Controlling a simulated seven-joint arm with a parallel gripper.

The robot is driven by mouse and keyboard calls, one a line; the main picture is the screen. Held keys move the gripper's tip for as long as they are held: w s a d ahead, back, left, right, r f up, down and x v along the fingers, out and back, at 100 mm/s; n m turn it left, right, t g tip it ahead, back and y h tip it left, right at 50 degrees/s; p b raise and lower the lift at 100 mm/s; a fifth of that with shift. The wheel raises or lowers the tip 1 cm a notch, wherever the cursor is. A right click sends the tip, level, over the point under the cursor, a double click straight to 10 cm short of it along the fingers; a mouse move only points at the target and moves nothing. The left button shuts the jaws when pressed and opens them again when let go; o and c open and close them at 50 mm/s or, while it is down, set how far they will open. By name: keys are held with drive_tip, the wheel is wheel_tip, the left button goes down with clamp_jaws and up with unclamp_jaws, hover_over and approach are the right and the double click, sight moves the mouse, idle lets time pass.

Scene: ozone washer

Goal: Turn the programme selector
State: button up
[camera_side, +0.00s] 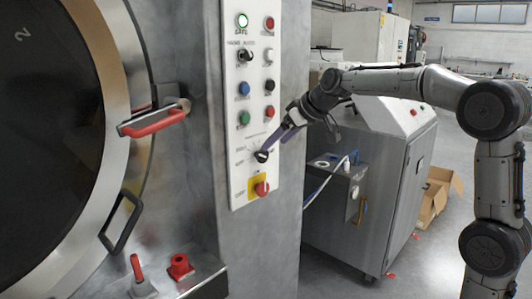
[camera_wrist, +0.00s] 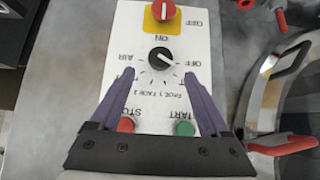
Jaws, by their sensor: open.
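The programme selector is a round black knob with a pale pointer line, low on the white control panel (camera_side: 254,100). It shows in the side view (camera_side: 262,156) and in the wrist view (camera_wrist: 162,59), ringed by dial marks and upside-down labels. My gripper (camera_side: 276,146) is open, with two purple fingers pointing at the panel. In the wrist view its fingertips (camera_wrist: 159,74) are spread to either side, and the knob lies between and just past them. Nothing is between the fingers. I cannot tell how far the tips are from the panel.
A red switch on a yellow plate (camera_side: 259,187) sits just below the knob. Green (camera_side: 244,118) and red (camera_side: 269,112) buttons sit above it. A round door with a red handle (camera_side: 155,122) is to the left. A grey cabinet (camera_side: 392,165) stands behind my arm.

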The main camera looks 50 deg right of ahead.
sight(265, 153)
drive_tip(key=x, duration=0.6)
drive_tip(key=shift+w+f, duration=0.15)
drive_tip(key=shift+w, duration=0.05)
clamp_jaws()
